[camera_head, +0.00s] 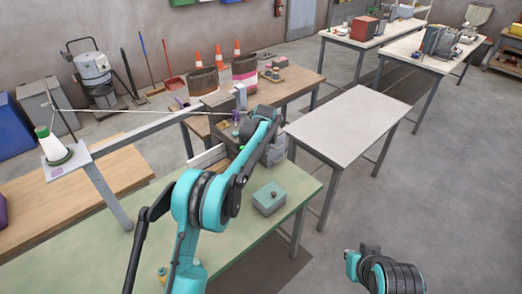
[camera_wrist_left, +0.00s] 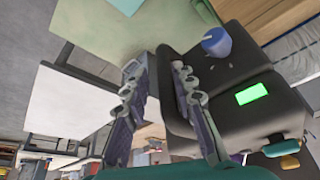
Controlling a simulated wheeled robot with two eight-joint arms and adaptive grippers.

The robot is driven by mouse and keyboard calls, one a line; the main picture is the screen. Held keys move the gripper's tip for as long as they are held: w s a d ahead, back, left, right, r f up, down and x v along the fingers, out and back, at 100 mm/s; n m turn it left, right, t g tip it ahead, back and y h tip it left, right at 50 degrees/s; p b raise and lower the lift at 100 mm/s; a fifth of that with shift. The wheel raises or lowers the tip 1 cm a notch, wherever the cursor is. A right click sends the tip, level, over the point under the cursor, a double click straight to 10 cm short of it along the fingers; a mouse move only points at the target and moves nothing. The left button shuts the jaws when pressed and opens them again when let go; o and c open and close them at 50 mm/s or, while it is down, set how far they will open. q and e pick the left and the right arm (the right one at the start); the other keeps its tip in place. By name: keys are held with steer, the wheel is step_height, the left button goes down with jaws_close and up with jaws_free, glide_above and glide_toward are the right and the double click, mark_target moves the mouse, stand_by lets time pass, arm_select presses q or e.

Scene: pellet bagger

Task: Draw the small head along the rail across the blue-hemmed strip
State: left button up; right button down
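A grey rail (camera_head: 145,132) runs as a long beam from the thread cone (camera_head: 50,146) at the left to a dark machine (camera_head: 231,139) behind my left arm. A small purple part (camera_head: 237,117) shows at the rail's far end; I cannot tell whether it is the small head. I cannot make out a blue-hemmed strip. The machine's green display (camera_wrist_left: 251,93) and blue knob (camera_wrist_left: 216,42) show to the right. My right gripper (camera_head: 352,264) hangs over the floor, its fingers unclear.
A grey-green box (camera_head: 269,198) with a small knob stands on the green table (camera_head: 285,184). A pale empty table (camera_head: 345,120) stands to the right. Two dark bins, one with a pink band (camera_head: 245,72), stand behind the machine. The floor at right is clear.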

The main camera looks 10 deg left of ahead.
arm_select(q)
steer(key=v, duration=1.2)
steer(key=shift+s, duration=0.1)
steer(key=s+a+f+m+t+b, duration=0.1)
steer(key=s+a+b, duration=0.25)
steer(key=s, duration=0.65)
steer(key=s+a+f+m+b, duration=0.15)
steer(key=s+b, duration=0.25)
steer(key=s, duration=0.6)
steer(key=s+a+f+t+b, duration=0.1)
steer(key=s+f+b, duration=0.2)
steer(key=s+f, duration=0.5)
steer(key=s+a+f+t+h+b, duration=0.1)
steer(key=s+f+b, duration=0.3)
steer(key=s+f, duration=0.4)
steer(key=s+a, duration=0.1)
steer(key=s, duration=0.3)
steer(key=shift+s+m, duration=0.35)
steer(key=shift+s, duration=0.05)
